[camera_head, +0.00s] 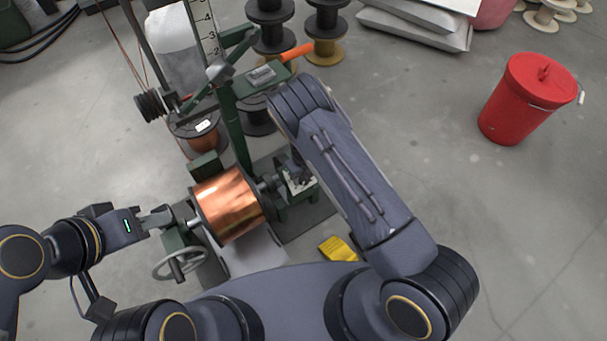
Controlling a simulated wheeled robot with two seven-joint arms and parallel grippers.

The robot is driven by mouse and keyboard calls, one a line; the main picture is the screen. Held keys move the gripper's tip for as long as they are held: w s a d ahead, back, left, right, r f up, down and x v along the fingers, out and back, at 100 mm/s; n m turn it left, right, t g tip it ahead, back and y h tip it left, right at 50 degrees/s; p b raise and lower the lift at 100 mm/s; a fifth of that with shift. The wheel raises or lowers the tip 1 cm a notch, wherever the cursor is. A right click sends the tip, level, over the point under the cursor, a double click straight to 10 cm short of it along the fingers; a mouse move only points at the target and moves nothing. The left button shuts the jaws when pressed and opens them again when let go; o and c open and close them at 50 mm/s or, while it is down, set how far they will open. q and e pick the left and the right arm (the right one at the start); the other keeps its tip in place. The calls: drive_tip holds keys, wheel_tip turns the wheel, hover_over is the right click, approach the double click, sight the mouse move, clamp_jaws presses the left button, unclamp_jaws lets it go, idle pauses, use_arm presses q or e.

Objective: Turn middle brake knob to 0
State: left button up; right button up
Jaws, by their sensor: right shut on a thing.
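The copper spool (228,205) sits on a shaft in the green winding machine (233,135), low in the middle of the head view. My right gripper (295,176) is just right of the spool, largely hidden by its own arm. It is shut on a small part of the machine there, seemingly the brake knob. The knob and its markings are hidden, so I cannot read its setting. My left gripper (163,217) is beside the left end of the spool's shaft. I cannot tell if its fingers are open or touch it.
A grey handwheel (180,264) is below my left gripper. A red bin (522,102) stands at the right. The floor between bin and machine is clear.

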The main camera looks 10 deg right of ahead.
sight(303, 177)
idle(0.5)
drive_tip(key=o, duration=1)
drive_tip(key=shift+c, duration=0.2)
drive_tip(key=shift+s+r+p, duration=0.15)
drive_tip(key=shift+r+p, duration=0.8)
drive_tip(key=shift+r, duration=2.9)
drive_tip(key=shift+r, duration=0.1)
